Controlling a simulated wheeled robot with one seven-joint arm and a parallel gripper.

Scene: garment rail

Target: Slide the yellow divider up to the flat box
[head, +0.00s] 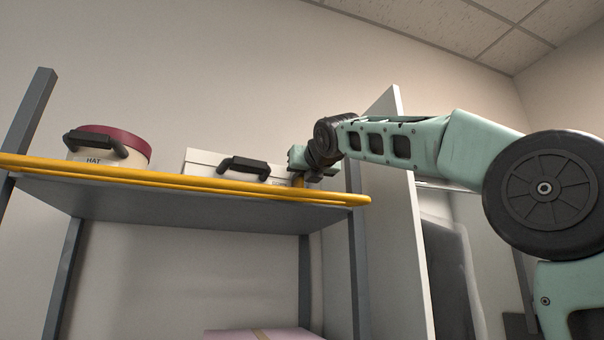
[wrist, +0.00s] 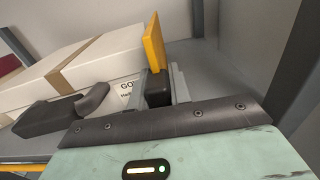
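The flat box (head: 232,166) is pale with a dark front handle and lies on the upper shelf; it also shows in the wrist view (wrist: 107,57). The yellow divider (wrist: 154,43) stands upright at the box's right end, very near it; I cannot tell whether they touch. A small part of the divider (head: 299,181) shows in the head view below my gripper (head: 303,172). In the wrist view my gripper (wrist: 158,91) has its grey fingers close on either side of a black block at the divider's near edge, and seems shut on it.
A round hat box (head: 110,143) with a dark red lid stands left on the shelf. Yellow rails (head: 150,177) run along the shelf front. A pale upright panel (head: 395,200) stands just right of the shelf. A pink box (head: 262,334) is below.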

